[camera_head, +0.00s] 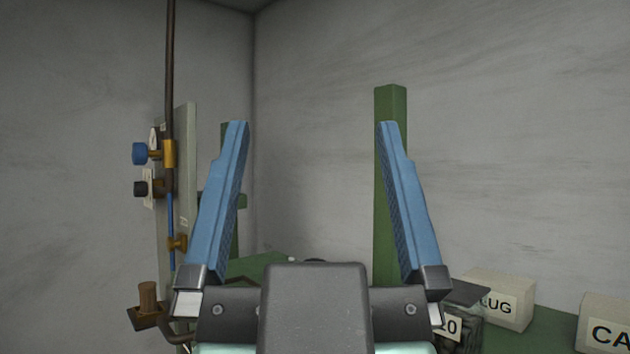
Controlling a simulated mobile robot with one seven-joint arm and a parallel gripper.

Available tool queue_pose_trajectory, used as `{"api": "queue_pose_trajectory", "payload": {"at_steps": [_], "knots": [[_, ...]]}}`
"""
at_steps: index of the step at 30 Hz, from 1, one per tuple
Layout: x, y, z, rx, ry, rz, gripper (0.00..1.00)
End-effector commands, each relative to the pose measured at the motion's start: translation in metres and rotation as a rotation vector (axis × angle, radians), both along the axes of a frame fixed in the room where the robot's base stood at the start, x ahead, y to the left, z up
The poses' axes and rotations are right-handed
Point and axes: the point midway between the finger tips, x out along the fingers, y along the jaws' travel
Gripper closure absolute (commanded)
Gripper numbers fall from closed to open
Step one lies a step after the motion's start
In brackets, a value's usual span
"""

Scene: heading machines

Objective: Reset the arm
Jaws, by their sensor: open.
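My gripper (312,135) is in the middle of the camera_head view, close to the camera. Its two blue fingers point up and stand wide apart. It is open, and nothing is between the fingers but the grey wall behind. The dark gripper body covers the lower middle of the view and hides part of the green machine behind it. The rest of my arm is mostly out of view.
A panel (187,150) with a blue knob (139,153), a black knob (141,188) and a pipe (170,60) stands at left. A green post (390,105) rises behind the right finger. Labelled boxes (498,300) (607,320) sit at lower right. Grey walls close the back.

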Motion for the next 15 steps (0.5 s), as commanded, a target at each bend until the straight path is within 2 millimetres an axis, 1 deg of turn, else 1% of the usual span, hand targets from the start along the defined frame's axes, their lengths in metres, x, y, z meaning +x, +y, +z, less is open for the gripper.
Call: {"api": "queue_pose_trajectory", "payload": {"at_steps": [1,5,8,15], "knots": [[0.000,0.000,-0.001,0.000,0.000,-0.001,0.00],[0.000,0.000,-0.019,0.000,0.001,-0.003,0.00],[0.001,-0.001,-0.040,-0.001,0.002,-0.005,0.00],[0.001,-0.001,-0.104,-0.003,0.003,-0.011,0.00]]}}
